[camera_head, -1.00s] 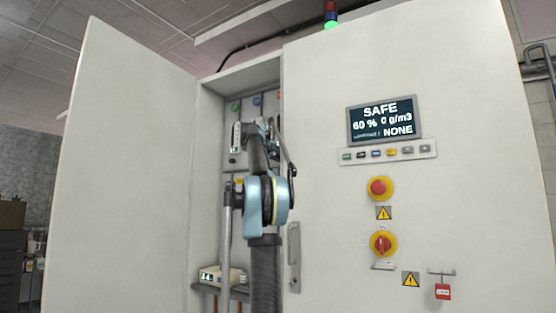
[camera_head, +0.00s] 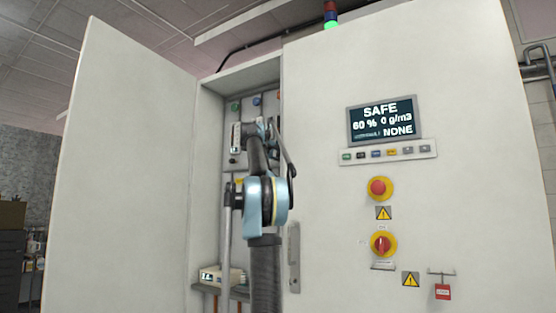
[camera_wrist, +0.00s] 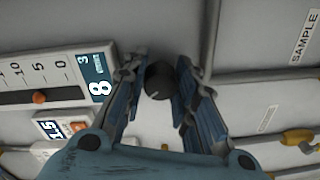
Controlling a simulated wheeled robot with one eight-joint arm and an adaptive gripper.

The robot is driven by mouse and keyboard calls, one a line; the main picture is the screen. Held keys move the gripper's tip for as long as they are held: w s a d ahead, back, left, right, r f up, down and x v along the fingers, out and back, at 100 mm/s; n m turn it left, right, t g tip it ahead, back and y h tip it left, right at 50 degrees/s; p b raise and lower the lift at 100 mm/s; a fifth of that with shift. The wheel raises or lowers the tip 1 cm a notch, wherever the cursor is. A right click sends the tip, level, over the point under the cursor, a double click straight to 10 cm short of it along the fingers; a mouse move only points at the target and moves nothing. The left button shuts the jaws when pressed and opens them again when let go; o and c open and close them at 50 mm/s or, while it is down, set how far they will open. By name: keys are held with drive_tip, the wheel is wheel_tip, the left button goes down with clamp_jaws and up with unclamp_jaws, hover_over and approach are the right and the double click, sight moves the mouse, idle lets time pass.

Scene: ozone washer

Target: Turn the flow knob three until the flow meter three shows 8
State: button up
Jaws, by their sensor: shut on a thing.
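Flow knob three is a small round black knob (camera_wrist: 158,80) with a light pointer line, seen in the wrist view. My gripper (camera_wrist: 160,72) has one finger on each side of the knob and is shut on it. Flow meter three (camera_wrist: 40,77) lies just left of the knob in the wrist view, with a scale and an orange float (camera_wrist: 38,97) . Its dark display (camera_wrist: 97,79) shows a large 8 and a small 3. In the head view, my arm reaches into the open cabinet and hides the knob; a flow meter (camera_head: 236,136) shows beside the arm.
The open cabinet door (camera_head: 130,160) stands at the left in the head view. The right front panel (camera_head: 330,200) carries a screen (camera_head: 381,120) reading SAFE, 60 % and 0 g/m3. A second display (camera_wrist: 62,130) and orange fittings (camera_wrist: 298,137) lie near my gripper.

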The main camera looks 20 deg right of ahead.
drive_tip(key=o, duration=1.1)
drive_tip(key=shift+w+a+f, duration=0.1)
drive_tip(key=shift+w+f, duration=0.05)
drive_tip(key=shift+w, duration=0.1)
drive_tip(key=shift+s, duration=0.1)
drive_tip(key=m, duration=1.1)
drive_tip(key=shift+s+m+t, duration=0.1)
drive_tip(key=shift+m+t, duration=0.2)
drive_tip(key=shift+t, duration=0.1)
drive_tip(key=v, duration=1.7)
drive_tip(key=s+f+g+y, duration=0.1)
drive_tip(key=s+f, duration=0.1)
drive_tip(key=f, duration=0.5)
drive_tip(key=s+f+n+y, duration=0.1)
drive_tip(key=s+f, duration=0.1)
drive_tip(key=f, duration=0.5)
drive_tip(key=s+f+g+y, duration=0.1)
drive_tip(key=s+f, duration=0.1)
drive_tip(key=f, duration=0.5)
drive_tip(key=shift+a+f+n+g+y, duration=0.2)
drive_tip(key=shift+a+n+g+y, duration=0.1)
